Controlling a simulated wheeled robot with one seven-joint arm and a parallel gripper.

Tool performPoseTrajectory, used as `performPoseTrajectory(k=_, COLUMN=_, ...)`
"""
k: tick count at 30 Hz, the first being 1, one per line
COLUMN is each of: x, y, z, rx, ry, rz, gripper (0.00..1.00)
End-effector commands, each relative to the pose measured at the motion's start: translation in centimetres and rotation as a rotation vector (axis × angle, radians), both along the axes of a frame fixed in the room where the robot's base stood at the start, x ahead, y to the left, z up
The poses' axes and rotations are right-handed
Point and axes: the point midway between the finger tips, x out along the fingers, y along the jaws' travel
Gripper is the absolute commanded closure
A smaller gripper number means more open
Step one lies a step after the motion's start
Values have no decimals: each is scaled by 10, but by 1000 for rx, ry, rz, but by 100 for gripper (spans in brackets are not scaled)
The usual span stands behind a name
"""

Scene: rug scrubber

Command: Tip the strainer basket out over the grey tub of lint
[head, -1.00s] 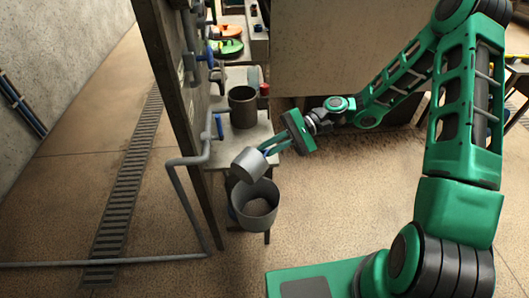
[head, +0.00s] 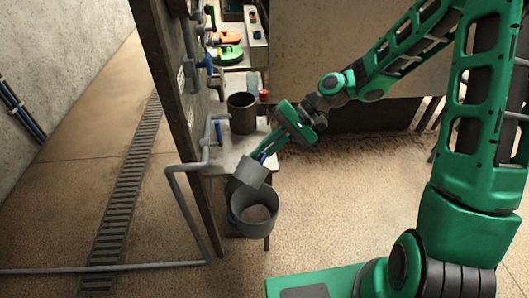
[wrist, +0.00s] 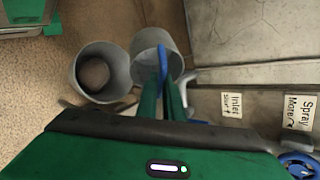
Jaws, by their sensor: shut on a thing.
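The strainer basket (head: 250,173) is a light grey cup with a blue handle. My gripper (head: 266,158) is shut on the blue handle and holds the basket tilted, above the back part of the grey tub's rim. The grey tub (head: 249,222) stands below the basket, with greyish lint (head: 257,213) in its bottom. In the wrist view the basket (wrist: 156,45) is right of the tub (wrist: 100,56), and my gripper's fingers (wrist: 163,82) meet at the blue handle. No contents are visible in the basket.
A dark cylindrical pot (head: 242,113) stands on the grey bench behind the tub. A grey pipe (head: 181,213) and a dark post (head: 172,110) are close on the left. Open floor (head: 330,215) lies to the right.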

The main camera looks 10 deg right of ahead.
Motion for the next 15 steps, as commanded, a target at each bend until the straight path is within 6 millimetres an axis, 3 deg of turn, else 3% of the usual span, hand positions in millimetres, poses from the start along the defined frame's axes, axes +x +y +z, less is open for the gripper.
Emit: performPoseTrajectory(k=15, x=-6, y=6, z=6, rx=-154, ry=-147, rz=3, gripper=100)
